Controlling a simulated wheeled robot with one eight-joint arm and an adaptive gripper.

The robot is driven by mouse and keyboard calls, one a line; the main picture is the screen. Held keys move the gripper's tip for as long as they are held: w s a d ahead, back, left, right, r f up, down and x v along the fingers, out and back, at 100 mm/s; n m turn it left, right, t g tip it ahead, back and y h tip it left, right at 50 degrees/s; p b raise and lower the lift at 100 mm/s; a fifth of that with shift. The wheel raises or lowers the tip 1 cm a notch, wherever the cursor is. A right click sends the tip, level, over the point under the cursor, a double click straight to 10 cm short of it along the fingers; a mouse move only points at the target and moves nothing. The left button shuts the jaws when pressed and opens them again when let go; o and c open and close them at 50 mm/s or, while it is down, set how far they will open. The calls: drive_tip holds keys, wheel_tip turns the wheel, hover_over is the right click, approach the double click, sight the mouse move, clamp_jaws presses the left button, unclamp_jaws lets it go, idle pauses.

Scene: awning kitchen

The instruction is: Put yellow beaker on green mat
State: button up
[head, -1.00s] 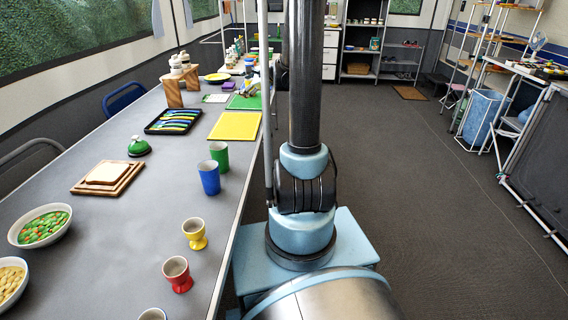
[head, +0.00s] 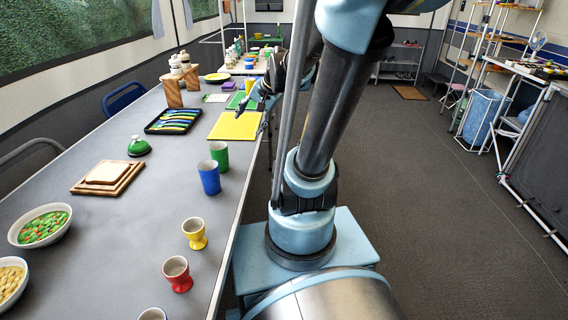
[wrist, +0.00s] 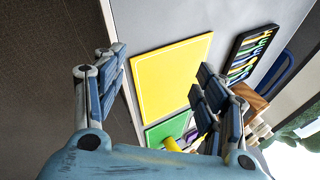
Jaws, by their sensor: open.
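The yellow beaker (head: 249,84) shows small at the far part of the long table, by the green mat (head: 234,101). In the wrist view the yellow beaker (wrist: 171,145) is partly hidden by my gripper's body and overlaps the edge of the green mat (wrist: 167,130). I cannot tell whether it stands on the mat or just beyond it. My gripper (head: 262,98) is over the table's right edge near the mat and partly covers it. In the wrist view my gripper (wrist: 160,88) has its fingers wide apart with nothing between them.
A yellow board (head: 235,126) lies in front of the green mat. A cutlery tray (head: 173,121) lies to its left. Blue (head: 209,178) and green (head: 219,156) beakers stand nearer. Yellow (head: 195,234) and red (head: 177,274) egg cups stand nearest. The floor at right is clear.

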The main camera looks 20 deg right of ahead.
drive_tip(key=s+d+f+n+g+h, duration=0.1)
drive_tip(key=s+d+f+n+h, duration=0.1)
drive_tip(key=s, duration=0.7)
drive_tip(key=s+d+f+n+g+h, duration=0.1)
drive_tip(key=s+d+f+n+h, duration=0.1)
drive_tip(key=s+d+f+n, duration=0.3)
drive_tip(key=s, duration=0.4)
drive_tip(key=shift+s+f+g, duration=0.2)
drive_tip(key=shift+f+g, duration=0.05)
drive_tip(key=shift+g, duration=0.15)
drive_tip(key=shift+w+f, duration=0.2)
drive_tip(key=shift+w, duration=0.3)
